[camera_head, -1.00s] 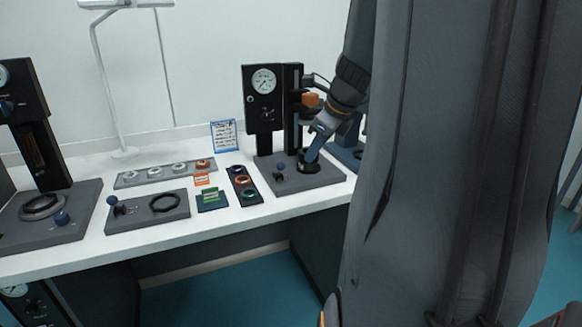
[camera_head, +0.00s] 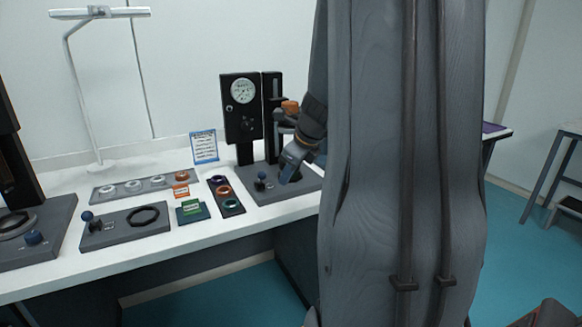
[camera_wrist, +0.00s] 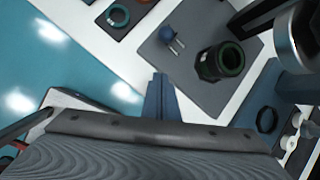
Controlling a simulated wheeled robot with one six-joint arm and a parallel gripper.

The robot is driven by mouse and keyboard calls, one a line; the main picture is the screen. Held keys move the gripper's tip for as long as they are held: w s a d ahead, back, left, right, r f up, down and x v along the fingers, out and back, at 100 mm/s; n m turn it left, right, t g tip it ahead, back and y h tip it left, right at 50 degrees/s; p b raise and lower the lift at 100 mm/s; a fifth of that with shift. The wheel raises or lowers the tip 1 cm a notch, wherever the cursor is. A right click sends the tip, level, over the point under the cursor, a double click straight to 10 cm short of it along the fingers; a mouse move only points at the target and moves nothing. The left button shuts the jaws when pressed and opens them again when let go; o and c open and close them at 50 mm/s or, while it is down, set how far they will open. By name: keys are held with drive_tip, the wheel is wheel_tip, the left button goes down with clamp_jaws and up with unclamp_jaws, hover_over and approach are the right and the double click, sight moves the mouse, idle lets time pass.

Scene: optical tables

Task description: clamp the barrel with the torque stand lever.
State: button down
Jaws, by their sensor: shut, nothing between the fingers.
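The torque stand (camera_head: 241,112) is a black column with a round dial on a grey base plate (camera_head: 300,187). Its lever has a blue ball knob (camera_head: 262,175) at the left of the plate; the knob also shows in the wrist view (camera_wrist: 166,33). The barrel (camera_wrist: 222,62), a black cylinder with a green ring in its top, stands upright on the plate in the wrist view. In the head view my arm hides it. My gripper (camera_head: 287,178) is shut and empty, just right of the lever. In the wrist view its fingertips (camera_wrist: 158,78) are apart from knob and barrel.
A tray of coloured rings (camera_head: 226,190), a green block on a stand (camera_head: 192,208) and a second lever plate with a black ring (camera_head: 144,217) lie to the left. A framed sheet (camera_head: 204,146) stands behind. The table's front edge is close to the plate.

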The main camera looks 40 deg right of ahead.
sight(261, 179)
drive_tip(key=shift+x, duration=1.05)
drive_tip(key=shift+w+a+r+p, duration=0.15)
drive_tip(key=shift+w+a+p, duration=0.1)
drive_tip(key=shift+w, duration=0.35)
drive_tip(key=shift+w+a+r+p, duration=0.1)
drive_tip(key=shift+w+a+r, duration=0.15)
drive_tip(key=shift+w, duration=0.35)
drive_tip(key=shift+w+a+r+p, duration=0.1)
drive_tip(key=shift+w+a+p, duration=0.15)
drive_tip(key=shift+w, duration=0.4)
drive_tip(key=shift+d+r+p, duration=0.1)
drive_tip(key=shift+r+p, duration=0.1)
drive_tip(key=shift+p, duration=0.65)
